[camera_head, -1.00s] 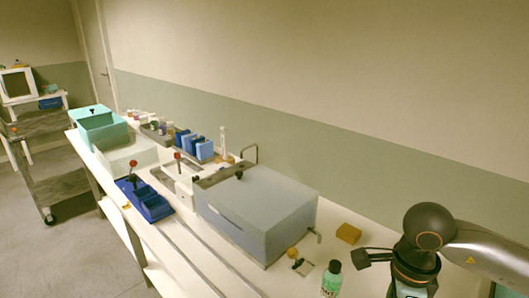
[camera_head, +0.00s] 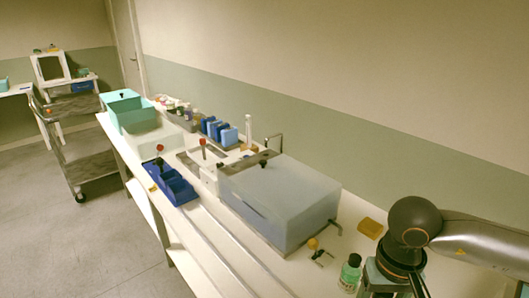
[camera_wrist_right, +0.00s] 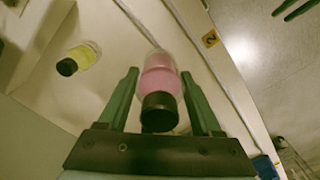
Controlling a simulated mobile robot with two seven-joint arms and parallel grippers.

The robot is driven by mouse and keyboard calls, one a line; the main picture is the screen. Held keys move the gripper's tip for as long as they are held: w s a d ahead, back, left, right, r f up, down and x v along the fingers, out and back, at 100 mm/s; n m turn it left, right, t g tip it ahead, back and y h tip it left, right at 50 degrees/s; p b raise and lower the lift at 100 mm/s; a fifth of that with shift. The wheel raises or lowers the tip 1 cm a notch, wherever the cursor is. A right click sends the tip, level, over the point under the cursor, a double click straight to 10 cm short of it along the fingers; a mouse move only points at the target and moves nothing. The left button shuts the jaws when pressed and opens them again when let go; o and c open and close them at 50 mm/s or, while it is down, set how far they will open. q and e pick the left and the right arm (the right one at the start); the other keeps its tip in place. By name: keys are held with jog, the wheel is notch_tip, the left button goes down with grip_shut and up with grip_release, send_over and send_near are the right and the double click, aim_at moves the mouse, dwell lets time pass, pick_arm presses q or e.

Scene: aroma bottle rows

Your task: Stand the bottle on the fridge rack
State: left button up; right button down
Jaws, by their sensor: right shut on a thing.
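In the right wrist view my right gripper (camera_wrist_right: 160,100) is shut on a bottle with pink contents (camera_wrist_right: 160,80) and a black cap. The cap is toward my wrist, and the bottle lies between the two green fingers. In the head view my right arm comes in at the lower right; its fingers and the pink bottle cannot be made out there. My left gripper is not in view. I cannot pick out the fridge rack for certain; a small white open-fronted cabinet (camera_head: 50,67) stands at the far left.
A long white bench carries a large grey-blue box (camera_head: 285,200), blue bins (camera_head: 172,184), teal boxes (camera_head: 125,108) and a green bottle (camera_head: 350,272) near my arm. A yellow-green bottle (camera_wrist_right: 80,58) shows in the wrist view.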

jog(key=shift+a+n, duration=0.15)
jog(key=shift+n, duration=0.35)
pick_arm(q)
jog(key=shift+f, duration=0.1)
